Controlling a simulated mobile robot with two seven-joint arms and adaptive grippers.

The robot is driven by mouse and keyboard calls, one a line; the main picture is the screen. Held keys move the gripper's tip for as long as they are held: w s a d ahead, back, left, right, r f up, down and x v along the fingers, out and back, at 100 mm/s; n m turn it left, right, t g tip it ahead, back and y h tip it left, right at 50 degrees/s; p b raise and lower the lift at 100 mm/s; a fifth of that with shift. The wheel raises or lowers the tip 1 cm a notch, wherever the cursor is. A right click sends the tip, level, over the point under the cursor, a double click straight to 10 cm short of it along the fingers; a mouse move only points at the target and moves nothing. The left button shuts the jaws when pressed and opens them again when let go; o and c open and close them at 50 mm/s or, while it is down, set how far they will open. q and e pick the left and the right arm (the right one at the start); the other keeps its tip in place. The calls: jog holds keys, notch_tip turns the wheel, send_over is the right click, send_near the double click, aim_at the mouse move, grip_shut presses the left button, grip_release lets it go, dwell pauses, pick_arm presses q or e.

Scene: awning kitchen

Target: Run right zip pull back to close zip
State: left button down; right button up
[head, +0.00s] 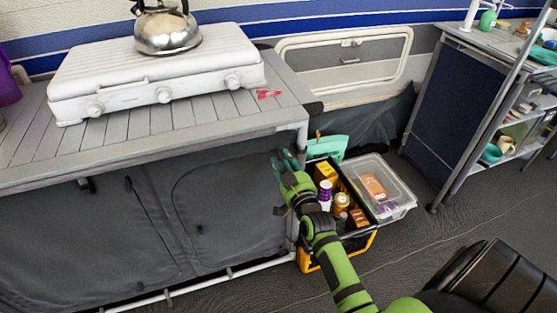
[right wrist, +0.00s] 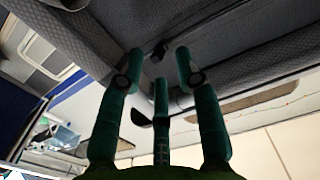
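The grey fabric cabinet front (head: 225,200) hangs under the slatted counter, with a curved zip seam on its right panel. My right gripper (head: 286,160) is at the upper right corner of this front, close to the counter leg. In the right wrist view its green fingers (right wrist: 161,62) are spread apart, with dark grey fabric (right wrist: 230,30) beyond them. A small dark tab (right wrist: 160,50), which looks like a zip pull, shows between the fingertips; I cannot tell whether they touch it. Another small dark pull (head: 199,229) shows lower on the panel. My left gripper is not in view.
A black and yellow crate (head: 308,262) of bottles and boxes stands just right of the cabinet, under my right arm. A clear lidded box (head: 398,190) is beside it. A white stove (head: 150,75) with a kettle (head: 167,32) sits on the counter. Floor is free in front.

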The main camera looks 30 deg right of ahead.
aim_at(279, 156)
jog(key=shift+x, duration=1.05)
grip_shut()
jog(key=shift+a, duration=0.1)
